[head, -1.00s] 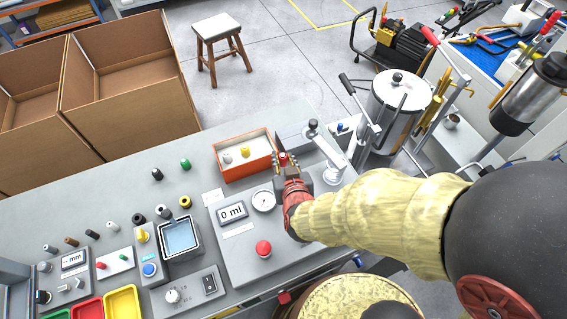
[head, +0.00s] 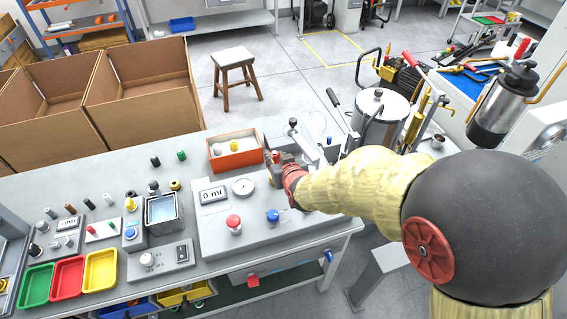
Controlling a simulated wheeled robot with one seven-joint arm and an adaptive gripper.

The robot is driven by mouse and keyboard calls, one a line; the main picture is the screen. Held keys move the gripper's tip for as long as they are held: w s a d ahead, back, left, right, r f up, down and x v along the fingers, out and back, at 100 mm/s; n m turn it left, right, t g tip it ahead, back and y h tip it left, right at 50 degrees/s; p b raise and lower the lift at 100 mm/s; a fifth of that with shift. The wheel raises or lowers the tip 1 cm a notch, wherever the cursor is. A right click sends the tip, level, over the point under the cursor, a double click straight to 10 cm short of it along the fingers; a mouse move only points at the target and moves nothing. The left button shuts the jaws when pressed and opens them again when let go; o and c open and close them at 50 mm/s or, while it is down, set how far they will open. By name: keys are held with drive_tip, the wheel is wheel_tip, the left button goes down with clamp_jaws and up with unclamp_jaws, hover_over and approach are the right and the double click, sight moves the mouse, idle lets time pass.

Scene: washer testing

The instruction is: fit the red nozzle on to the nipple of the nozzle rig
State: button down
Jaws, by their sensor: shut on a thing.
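My gripper (head: 273,165) is shut on the red nozzle (head: 275,157), of which only a small bit of red shows between the fingertips. It is over the back right part of the nozzle rig (head: 215,235), just right of the orange box. The rig is a grey panel with a "0 ml" display (head: 213,195), a round gauge (head: 244,187), a red button (head: 234,222) and a blue knob (head: 273,215). I cannot make out the nipple; my gripper and arm cover that part of the rig. Whether the nozzle touches anything is too small to tell.
The orange box (head: 236,162) holds a yellow and a pale nozzle. A lever fixture with a black knob (head: 293,123) stands behind my gripper, with a steel pot (head: 378,118) to its right. Black and green pieces (head: 181,155) stand on the bench left of the box.

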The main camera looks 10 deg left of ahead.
drive_tip(key=shift+w+a+f, duration=0.15)
drive_tip(key=shift+a+f, duration=0.05)
drive_tip(key=shift+f, duration=0.05)
drive_tip(key=shift+d+f+b, duration=0.15)
drive_tip(key=shift+f+b, duration=0.15)
drive_tip(key=shift+f, duration=0.1)
drive_tip(key=shift+f+b, duration=0.75)
drive_tip(key=shift+f, duration=0.85)
drive_tip(key=shift+f+b, duration=1.05)
drive_tip(key=shift+f, duration=0.2)
drive_tip(key=c, duration=1.5)
unclamp_jaws()
drive_tip(key=v, duration=1.2)
